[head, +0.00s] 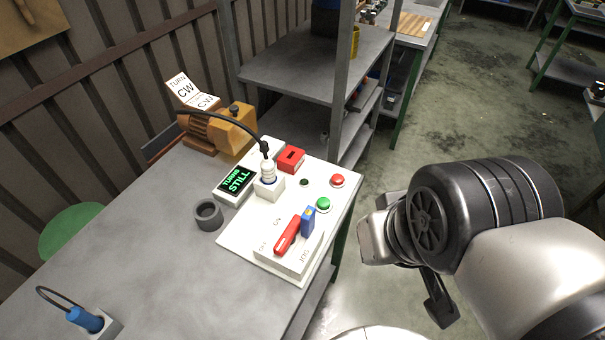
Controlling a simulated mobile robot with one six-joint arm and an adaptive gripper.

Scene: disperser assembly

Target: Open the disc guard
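No part that I can surely name as the disc guard shows in the head view. An orange-yellow housing with a brown ribbed motor (197,132) sits at the back of the grey workbench (125,235). A dark reddish flat edge (162,145) shows behind the motor, partly hidden; I cannot tell what it belongs to. My gripper (438,303) is partly in view at the right, off the bench's right edge and far from the motor. One dark finger-like part points down; the rest is hidden by my wrist, so its opening is unclear. It touches nothing I can see.
A white control panel (235,240) carries a display reading "STILL", a plugged cable, a red block, red and green buttons, and a red-handled switch. A dark ring (208,214) and a blue plug (85,318) stand on the bench. Metal shelving (300,60) rises behind.

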